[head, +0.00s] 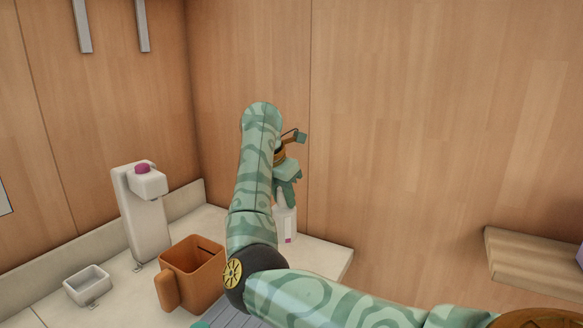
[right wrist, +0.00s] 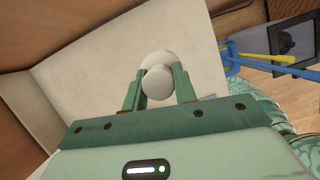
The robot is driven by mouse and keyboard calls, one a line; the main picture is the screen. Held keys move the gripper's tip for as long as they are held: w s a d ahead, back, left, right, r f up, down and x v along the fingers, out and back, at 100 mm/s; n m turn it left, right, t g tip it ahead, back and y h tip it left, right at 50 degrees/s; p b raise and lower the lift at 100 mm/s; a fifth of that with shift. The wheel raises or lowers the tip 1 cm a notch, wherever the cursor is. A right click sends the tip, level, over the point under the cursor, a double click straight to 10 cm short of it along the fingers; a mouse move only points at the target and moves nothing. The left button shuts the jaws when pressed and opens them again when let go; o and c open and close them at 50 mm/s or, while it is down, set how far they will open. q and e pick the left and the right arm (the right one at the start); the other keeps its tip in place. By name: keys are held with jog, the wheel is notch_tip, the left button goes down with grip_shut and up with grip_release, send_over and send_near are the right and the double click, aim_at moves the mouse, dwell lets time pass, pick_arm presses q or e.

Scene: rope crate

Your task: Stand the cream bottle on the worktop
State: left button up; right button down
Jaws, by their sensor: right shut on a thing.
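The cream bottle (head: 287,226) shows below my right gripper in the head view, upright, with a small pink mark near its lower end. In the right wrist view I look down on its round cap and shoulder (right wrist: 158,80) between the two fingers. My right gripper (head: 287,190) is shut on the bottle near its top; its fingers (right wrist: 158,88) press on both sides. The bottle is over the back right part of the worktop (head: 325,262); I cannot tell whether its base touches. My right arm hides part of the area. My left gripper is not in view.
An orange-brown mug-like container (head: 205,272) stands just left of my arm. A white dispenser with a pink top (head: 145,215) and a small white tray (head: 88,286) are further left. A grey ribbed mat (head: 232,317) lies in front. A wooden shelf (head: 530,262) is at right.

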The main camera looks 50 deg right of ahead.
aim_at(285, 226)
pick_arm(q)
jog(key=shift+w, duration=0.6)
pick_arm(e)
jog(key=shift+x, duration=0.9)
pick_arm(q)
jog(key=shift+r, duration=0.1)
pick_arm(e)
jog(key=shift+s+f, duration=0.1)
